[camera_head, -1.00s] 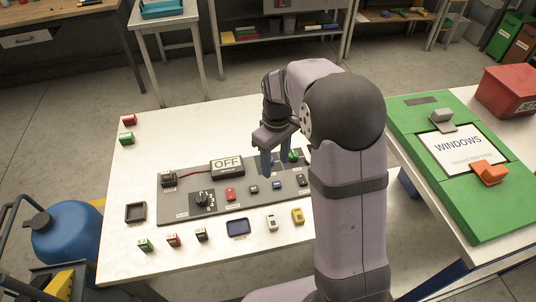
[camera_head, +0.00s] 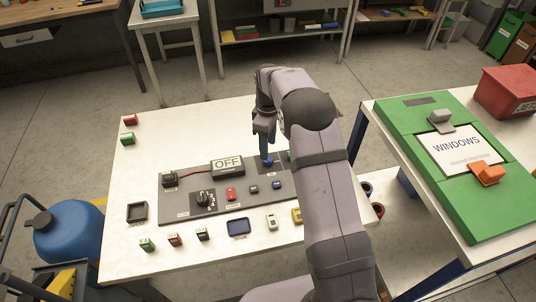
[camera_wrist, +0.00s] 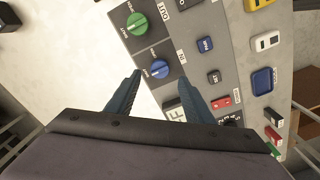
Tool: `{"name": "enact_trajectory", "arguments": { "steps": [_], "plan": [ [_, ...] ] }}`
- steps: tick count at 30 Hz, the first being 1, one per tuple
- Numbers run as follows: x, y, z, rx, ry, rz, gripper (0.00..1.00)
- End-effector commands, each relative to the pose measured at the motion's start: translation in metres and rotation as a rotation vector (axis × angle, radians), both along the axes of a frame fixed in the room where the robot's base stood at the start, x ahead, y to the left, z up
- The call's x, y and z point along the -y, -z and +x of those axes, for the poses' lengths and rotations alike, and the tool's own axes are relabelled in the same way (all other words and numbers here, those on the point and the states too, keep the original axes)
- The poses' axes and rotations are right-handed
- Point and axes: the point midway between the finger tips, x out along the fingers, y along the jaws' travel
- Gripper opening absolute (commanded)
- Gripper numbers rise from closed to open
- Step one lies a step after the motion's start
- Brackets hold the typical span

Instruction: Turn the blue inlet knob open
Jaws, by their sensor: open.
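The blue inlet knob (camera_wrist: 159,69) is a round blue knob with a pale pointer line, on a dark square plate of the grey panel (camera_wrist: 228,47). In the wrist view it lies between and just beyond the tips of my gripper (camera_wrist: 158,75). My gripper is open, its two blue fingers apart, with nothing held. In the head view my gripper (camera_head: 264,142) points down over the panel, with the blue knob (camera_head: 267,161) just below it. A green knob (camera_wrist: 138,23) sits beside the blue one. Contact between fingers and knob cannot be told.
The panel also carries an OFF display box (camera_head: 227,165), a black dial (camera_head: 205,198) and small coloured buttons. Small blocks and a blue-screened device (camera_head: 238,227) lie in front. A green board (camera_head: 445,165) is on the right table.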

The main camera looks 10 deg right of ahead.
Motion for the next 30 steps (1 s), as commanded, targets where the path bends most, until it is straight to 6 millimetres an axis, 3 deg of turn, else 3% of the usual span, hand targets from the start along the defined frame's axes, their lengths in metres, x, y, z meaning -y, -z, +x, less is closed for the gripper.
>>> {"name": "enact_trajectory", "arguments": {
  "steps": [12, 24, 25, 30],
  "plan": [
    [0.000, 0.048, -0.001, -0.002, 0.001, 0.000, 0.48],
    [0.000, 0.057, 0.000, 0.000, 0.001, 0.000, 0.48],
    [0.000, 0.057, 0.000, 0.000, 0.001, 0.000, 0.45],
    [0.000, 0.057, -0.001, 0.000, 0.001, 0.000, 0.06]
  ]
}}
